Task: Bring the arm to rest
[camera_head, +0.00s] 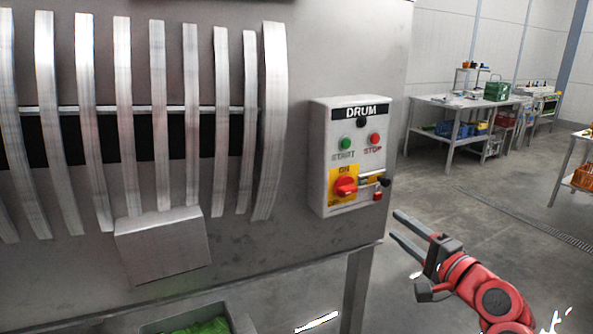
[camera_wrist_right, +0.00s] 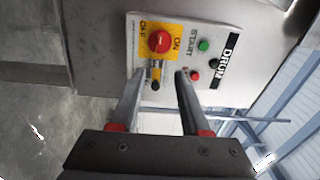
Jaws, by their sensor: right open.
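My right gripper (camera_head: 400,228) is open and empty in the head view, at the lower right of the drum control box (camera_head: 318,150). Its two fingers also show in the right wrist view (camera_wrist_right: 158,85), pointing toward the box and apart from each other. The box carries a green START button (camera_head: 346,142), a red STOP button (camera_head: 375,138) and a red rotary switch (camera_head: 345,187) on a yellow ON/OFF plate. A small red padlock-like piece (camera_head: 377,196) and a black knob (camera_head: 385,182) sit beside the switch. My left gripper is not in view.
The grey machine panel (camera_head: 330,50) with curved metal slats (camera_head: 124,110) fills the left. A bin with green contents (camera_head: 205,327) stands below. A metal leg (camera_head: 355,285) is left of my right gripper. Workbenches (camera_head: 430,103) stand far back right, with open floor before them.

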